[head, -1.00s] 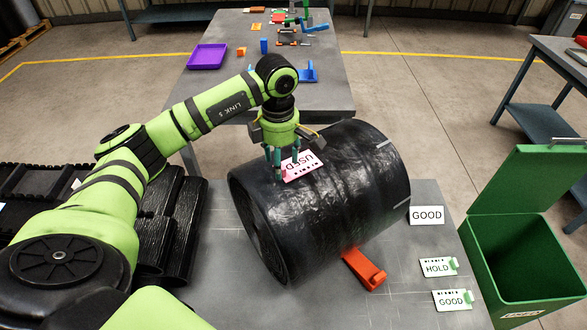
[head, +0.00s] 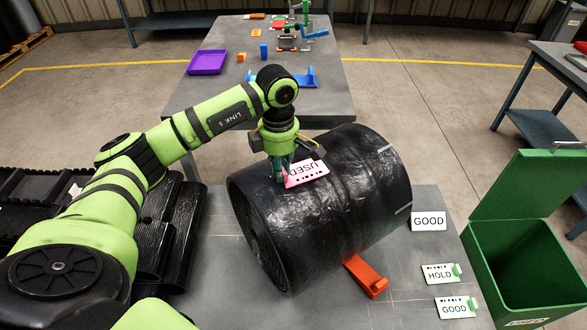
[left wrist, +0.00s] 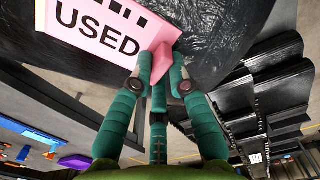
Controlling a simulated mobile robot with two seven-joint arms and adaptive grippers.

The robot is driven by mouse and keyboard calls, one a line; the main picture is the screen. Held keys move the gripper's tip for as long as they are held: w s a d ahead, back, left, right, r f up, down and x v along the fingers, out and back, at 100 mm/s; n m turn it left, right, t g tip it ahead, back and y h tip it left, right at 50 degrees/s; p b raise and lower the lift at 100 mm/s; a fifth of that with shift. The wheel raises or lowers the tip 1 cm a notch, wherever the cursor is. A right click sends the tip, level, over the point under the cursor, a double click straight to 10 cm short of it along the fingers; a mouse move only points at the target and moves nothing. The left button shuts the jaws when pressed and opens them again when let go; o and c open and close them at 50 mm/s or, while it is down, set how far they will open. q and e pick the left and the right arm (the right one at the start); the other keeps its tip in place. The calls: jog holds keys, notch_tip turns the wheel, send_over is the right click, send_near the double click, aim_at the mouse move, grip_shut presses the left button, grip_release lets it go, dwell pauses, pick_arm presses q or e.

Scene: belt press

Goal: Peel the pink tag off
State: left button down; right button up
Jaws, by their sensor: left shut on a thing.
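The pink tag (head: 307,172), printed "USED", lies on the upper side of a large black wrapped roll (head: 330,215). In the left wrist view the tag (left wrist: 95,30) is large, with a pink tab at its end (left wrist: 160,60). My left gripper (head: 283,175) points down at the tag's left end. Its teal fingers (left wrist: 158,75) are shut on the pink tab. Most of the tag still looks flat against the roll in the head view. My right gripper is not in view.
An orange wedge (head: 366,276) sits against the roll's base. White tags reading GOOD (head: 428,221), HOLD (head: 441,274) and GOOD (head: 456,307) lie at the table's right. An open green bin (head: 520,250) stands beyond them. Black rolls (head: 165,235) lie at left.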

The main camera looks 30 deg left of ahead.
pick_arm(q)
jog(key=shift+r, duration=0.15)
jog(key=shift+r+p, duration=1.2)
jog(key=shift+r, duration=0.65)
